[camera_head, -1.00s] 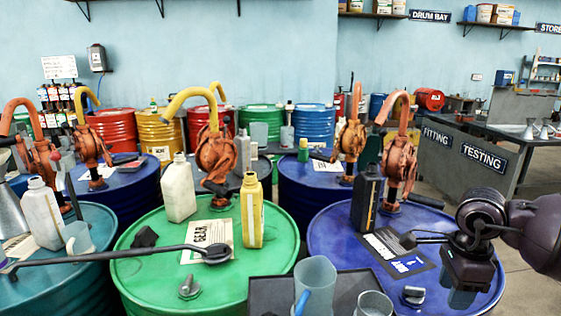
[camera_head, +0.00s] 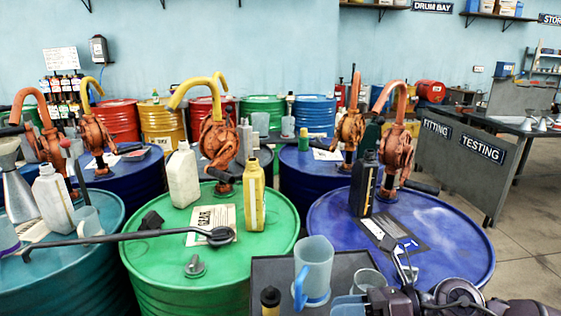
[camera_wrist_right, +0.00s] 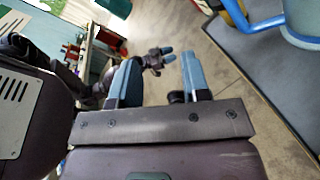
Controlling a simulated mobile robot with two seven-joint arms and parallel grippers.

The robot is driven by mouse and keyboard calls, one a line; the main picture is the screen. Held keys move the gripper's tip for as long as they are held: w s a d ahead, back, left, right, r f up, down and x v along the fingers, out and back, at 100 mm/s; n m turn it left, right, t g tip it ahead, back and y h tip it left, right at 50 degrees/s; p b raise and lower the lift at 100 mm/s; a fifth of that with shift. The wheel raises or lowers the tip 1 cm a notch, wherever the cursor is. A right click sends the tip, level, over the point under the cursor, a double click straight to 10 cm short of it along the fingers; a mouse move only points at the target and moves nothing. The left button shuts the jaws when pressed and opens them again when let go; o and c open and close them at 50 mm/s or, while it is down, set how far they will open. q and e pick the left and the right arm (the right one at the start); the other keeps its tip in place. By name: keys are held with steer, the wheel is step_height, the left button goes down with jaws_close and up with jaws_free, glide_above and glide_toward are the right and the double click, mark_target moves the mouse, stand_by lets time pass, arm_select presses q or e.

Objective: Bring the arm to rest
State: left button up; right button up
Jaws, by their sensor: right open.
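My right gripper (camera_head: 378,298) is low at the bottom edge of the head view, in front of the grey tray's right part. In the right wrist view its two blue-padded fingers (camera_wrist_right: 160,72) stand apart with nothing between them. Most of its arm is cut off by the frame. My left gripper is not in the head view. A small dark gripper with blue tips, apparently my left one (camera_wrist_right: 158,58), shows far off between the right fingers. It is too small to tell its state.
A dark tray (camera_head: 268,272) holds a clear blue-handled jug (camera_head: 314,268) and a beaker (camera_head: 368,281), close to my right gripper. Green (camera_head: 150,262) and blue (camera_head: 450,235) drums with pumps and bottles stand behind. Open floor (camera_head: 530,265) lies at the right.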

steer(key=w+d+r+m+t+h, duration=0.1)
steer(key=d+m+t, duration=0.1)
steer(key=m+t, duration=0.6)
steer(key=w+d+r+m+t+h, duration=0.1)
steer(key=d+r+m+t, duration=0.1)
steer(key=m+t, duration=0.65)
steer(key=s+d+f+m+g+h, duration=0.2)
steer(key=d+f+m+h, duration=0.7)
steer(key=m+h, duration=0.6)
steer(key=s+d+f+m+g+h, duration=0.1)
steer(key=s+d+f+m+g, duration=0.5)
steer(key=s+f+m, duration=0.4)
steer(key=s+a+f+m+g+y, duration=0.1)
steer(key=s+f+m+g, duration=0.1)
steer(key=s+g, duration=0.3)
steer(key=s+a+f+m+g+y, duration=0.1)
steer(key=s+f+m+g, duration=0.15)
steer(key=s, duration=0.55)
steer(key=w+f+n+t, duration=0.1)
steer(key=w+f+t, duration=0.7)
steer(key=f, duration=0.1)
steer(key=shift+w+d+f+n, duration=0.15)
steer(key=shift+w+n, duration=0.2)
steer(key=shift+n, duration=0.05)
